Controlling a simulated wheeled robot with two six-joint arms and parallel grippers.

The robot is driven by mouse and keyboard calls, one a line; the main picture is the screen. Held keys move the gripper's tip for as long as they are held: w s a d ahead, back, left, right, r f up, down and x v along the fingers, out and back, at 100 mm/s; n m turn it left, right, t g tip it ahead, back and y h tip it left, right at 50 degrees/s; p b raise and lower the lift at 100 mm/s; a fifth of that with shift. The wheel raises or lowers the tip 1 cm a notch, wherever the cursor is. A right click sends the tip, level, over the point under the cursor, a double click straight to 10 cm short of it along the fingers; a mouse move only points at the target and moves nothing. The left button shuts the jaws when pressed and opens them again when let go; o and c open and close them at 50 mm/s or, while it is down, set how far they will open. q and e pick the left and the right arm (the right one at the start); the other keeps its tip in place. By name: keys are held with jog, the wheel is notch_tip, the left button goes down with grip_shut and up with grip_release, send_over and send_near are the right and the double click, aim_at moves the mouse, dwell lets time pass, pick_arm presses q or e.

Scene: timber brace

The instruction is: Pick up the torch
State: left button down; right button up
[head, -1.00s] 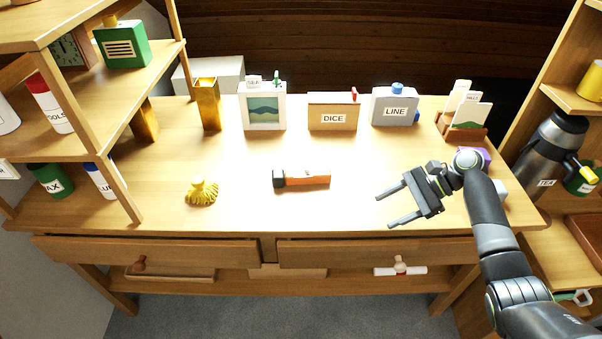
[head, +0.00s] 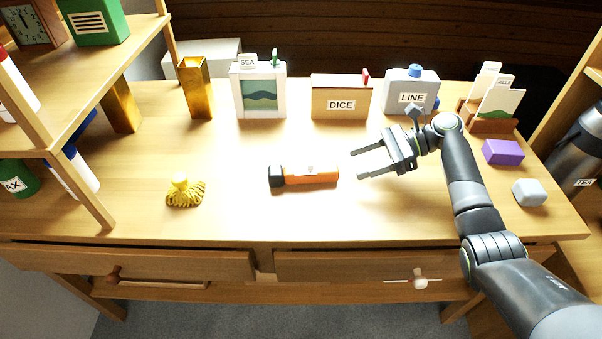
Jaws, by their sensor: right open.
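The torch (head: 308,175) lies on its side on the wooden table, with an orange body and a black head pointing left. My right gripper (head: 354,165) is open and empty just to the right of the torch's orange end, its fingers pointing left towards it. A small gap shows between the fingertips and the torch. My left gripper is not in view.
A yellow brush-like thing (head: 185,192) lies to the left of the torch. Behind stand a brass vase (head: 196,90), the SEA box (head: 259,95), the DICE box (head: 340,98) and the LINE box (head: 411,92). A purple block (head: 503,152) and a pale block (head: 529,192) lie at right.

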aim_at(328, 171)
jog(key=x, duration=0.9)
jog(key=shift+w+a+r, duration=0.1)
jog(key=shift+r, duration=0.05)
jog(key=c, duration=1.2)
notch_tip(328, 171, up, 10)
jog(key=shift+r+p, duration=0.1)
jog(key=shift+p, duration=0.6)
jog(key=shift+c, duration=0.2)
